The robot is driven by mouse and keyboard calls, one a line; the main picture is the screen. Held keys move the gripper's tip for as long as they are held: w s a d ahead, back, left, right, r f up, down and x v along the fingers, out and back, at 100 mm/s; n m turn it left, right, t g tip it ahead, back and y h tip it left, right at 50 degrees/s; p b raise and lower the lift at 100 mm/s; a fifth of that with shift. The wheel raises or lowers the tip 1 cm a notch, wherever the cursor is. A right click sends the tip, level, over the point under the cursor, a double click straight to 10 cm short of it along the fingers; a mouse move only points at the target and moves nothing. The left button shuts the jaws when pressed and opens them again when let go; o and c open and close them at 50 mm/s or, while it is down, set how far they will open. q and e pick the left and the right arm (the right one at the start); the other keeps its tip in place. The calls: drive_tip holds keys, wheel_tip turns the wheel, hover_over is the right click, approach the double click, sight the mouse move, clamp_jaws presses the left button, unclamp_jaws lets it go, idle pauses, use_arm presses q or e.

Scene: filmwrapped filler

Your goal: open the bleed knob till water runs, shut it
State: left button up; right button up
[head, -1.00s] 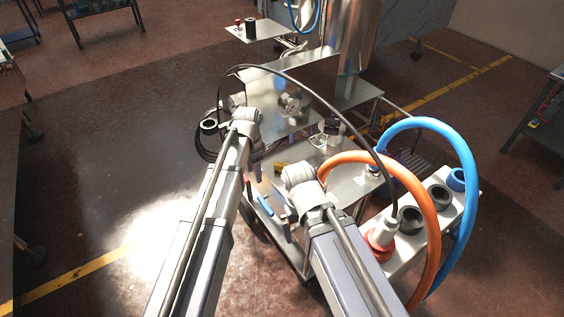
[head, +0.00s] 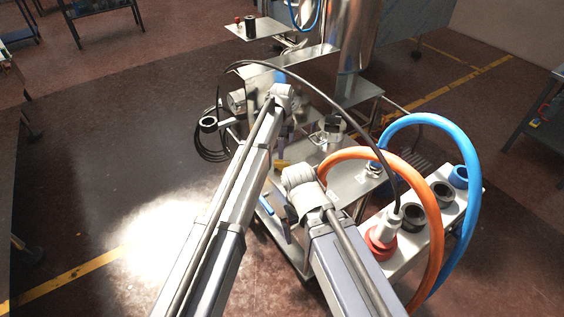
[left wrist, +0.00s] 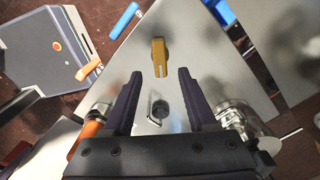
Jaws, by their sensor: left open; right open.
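In the left wrist view, a yellow knob (left wrist: 159,57) stands on a pale metal plate, just beyond and between my left fingertips. A small dark round fitting (left wrist: 160,108) lies closer in, between the fingers. I cannot tell for sure which is the bleed knob. My left gripper (left wrist: 160,73) is open and holds nothing. In the head view, a small yellow part (head: 280,163) shows on the cart below my left wrist. My right gripper (head: 286,220) is lower, near the cart's front edge, open, its fingers partly hidden. I see no running water.
Orange (head: 433,225) and blue (head: 470,190) hoses arch at the cart's right. Open floor (head: 110,170) lies left.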

sight(282, 162)
use_arm(q)
wheel_tip(282, 162, down, 6)
drive_tip(key=b, duration=0.5)
drive_tip(key=shift+f, duration=0.1)
drive_tip(key=shift+c, duration=0.2)
clamp_jaws()
